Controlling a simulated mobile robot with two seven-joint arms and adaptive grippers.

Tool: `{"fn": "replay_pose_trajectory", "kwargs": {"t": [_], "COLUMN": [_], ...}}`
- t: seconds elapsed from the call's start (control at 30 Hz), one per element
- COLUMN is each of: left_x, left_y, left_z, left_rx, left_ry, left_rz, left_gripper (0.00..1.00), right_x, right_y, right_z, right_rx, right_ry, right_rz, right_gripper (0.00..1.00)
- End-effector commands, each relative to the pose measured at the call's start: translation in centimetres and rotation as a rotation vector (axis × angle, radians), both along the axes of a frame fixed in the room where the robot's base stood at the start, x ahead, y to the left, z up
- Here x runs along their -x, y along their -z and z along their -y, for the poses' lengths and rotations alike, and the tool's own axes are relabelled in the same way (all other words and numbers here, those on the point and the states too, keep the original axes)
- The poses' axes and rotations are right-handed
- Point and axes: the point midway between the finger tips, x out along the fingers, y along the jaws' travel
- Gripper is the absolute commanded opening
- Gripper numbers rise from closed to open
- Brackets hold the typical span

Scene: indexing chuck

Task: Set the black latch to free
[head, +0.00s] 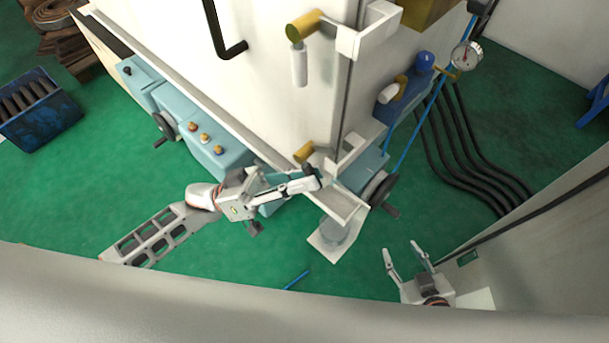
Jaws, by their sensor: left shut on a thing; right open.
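My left gripper (316,180) reaches in from the left to the lower end of the white upright frame (352,158). Its fingers are closed on a small dark piece (309,170), which looks like the black latch. The fingers cover most of it, so its setting cannot be read. My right gripper (402,254) is open and empty at the lower right, apart from the machine, with its fingers pointing up in the picture.
A handwheel (378,188) and a grey cylinder (340,232) are close to my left gripper. Black hoses (460,160) run at right. Green floor (230,262) is mostly clear.

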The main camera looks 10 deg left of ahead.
Motion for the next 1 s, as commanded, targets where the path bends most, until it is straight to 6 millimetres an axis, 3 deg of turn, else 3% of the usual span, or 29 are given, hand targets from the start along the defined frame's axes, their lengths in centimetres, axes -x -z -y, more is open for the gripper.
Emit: {"fn": "replay_pose_trajectory", "kwargs": {"t": [0.03, 0.07, 0.1, 0.53, 1.0], "left_x": [0.0, 0.0, 0.0, 0.0, 0.4], "left_y": [0.0, 0.0, 0.0, 0.5, 4.7], "left_z": [0.0, 0.0, 0.0, -0.7, -8.3], "left_rx": [0.000, -0.001, -0.001, -0.003, -0.004], "left_ry": [-0.001, 0.000, 0.000, 0.000, -0.001], "left_rz": [0.000, 0.000, 0.000, 0.000, -0.003], "left_gripper": [0.00, 0.15, 0.20, 0.20, 0.20], "right_x": [0.0, 0.0, 0.1, 0.6, 0.3], "right_y": [0.1, 0.1, 0.1, 0.4, 0.2], "right_z": [0.0, 0.0, 0.0, -0.1, -0.1], "right_rx": [0.000, 0.000, 0.000, -0.001, -0.001], "right_ry": [0.000, 0.000, 0.001, -0.002, 0.000], "right_rz": [-0.001, -0.001, -0.002, -0.012, -0.007], "right_gripper": [0.42, 0.42, 0.42, 0.42, 0.42]}}
